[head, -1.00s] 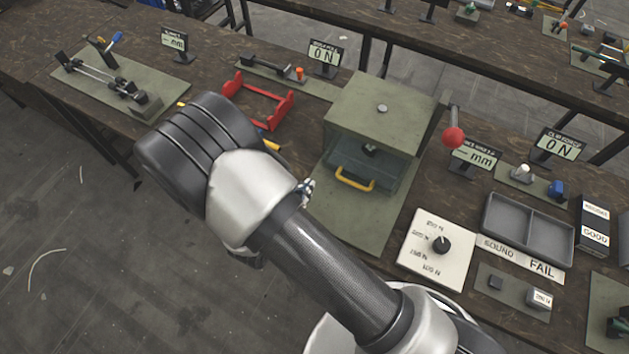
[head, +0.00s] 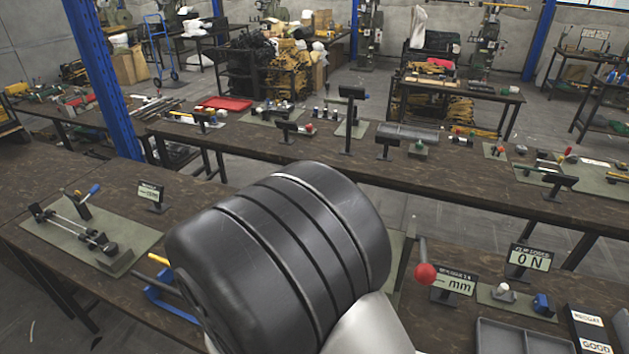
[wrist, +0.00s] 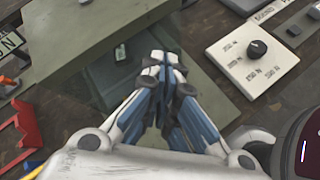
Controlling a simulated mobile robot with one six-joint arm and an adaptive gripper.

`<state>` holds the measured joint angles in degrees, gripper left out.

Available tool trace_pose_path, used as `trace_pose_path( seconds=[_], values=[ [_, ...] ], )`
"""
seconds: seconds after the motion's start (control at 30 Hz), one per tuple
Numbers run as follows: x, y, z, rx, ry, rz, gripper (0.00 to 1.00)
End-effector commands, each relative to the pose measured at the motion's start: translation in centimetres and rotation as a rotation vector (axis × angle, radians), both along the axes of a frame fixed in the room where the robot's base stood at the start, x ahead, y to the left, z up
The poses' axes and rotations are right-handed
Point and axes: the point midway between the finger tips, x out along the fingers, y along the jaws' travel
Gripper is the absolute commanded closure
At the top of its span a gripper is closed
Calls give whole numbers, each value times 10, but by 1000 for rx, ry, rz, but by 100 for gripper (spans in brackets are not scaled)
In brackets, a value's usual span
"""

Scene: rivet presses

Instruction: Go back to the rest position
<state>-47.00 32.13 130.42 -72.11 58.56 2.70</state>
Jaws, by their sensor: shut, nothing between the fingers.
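My gripper (wrist: 163,72) shows in the wrist view with its blue and white fingers together and nothing between them. It points toward the green press housing (wrist: 90,35) and its green base plate (wrist: 190,75). I cannot tell its exact height above them. In the head view my large black arm joint fills the lower middle and hides the gripper and most of the press. The press's red-knobbed lever (head: 425,274) shows just right of my arm.
A white dial plate (wrist: 252,50) lies right of the gripper, and a red cradle (wrist: 18,132) lies left. In the head view, a rail fixture (head: 85,240) stands left, a grey tray (head: 515,338) lower right. A second bench (head: 330,150) runs behind; a blue post (head: 103,80) stands left.

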Motion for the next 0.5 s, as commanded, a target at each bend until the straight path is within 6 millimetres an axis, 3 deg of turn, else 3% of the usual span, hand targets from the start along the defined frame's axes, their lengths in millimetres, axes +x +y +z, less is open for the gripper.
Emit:
trace_pose_path(
  seconds=[0.03,0.2,0.33,0.5],
  values=[
    [-4,-21,18,68,-29,-116,100],
    [-36,-78,60,298,-107,-487,100],
    [-68,-106,83,490,-173,-750,100],
    [-109,-122,107,768,-273,-1054,100]
  ],
)
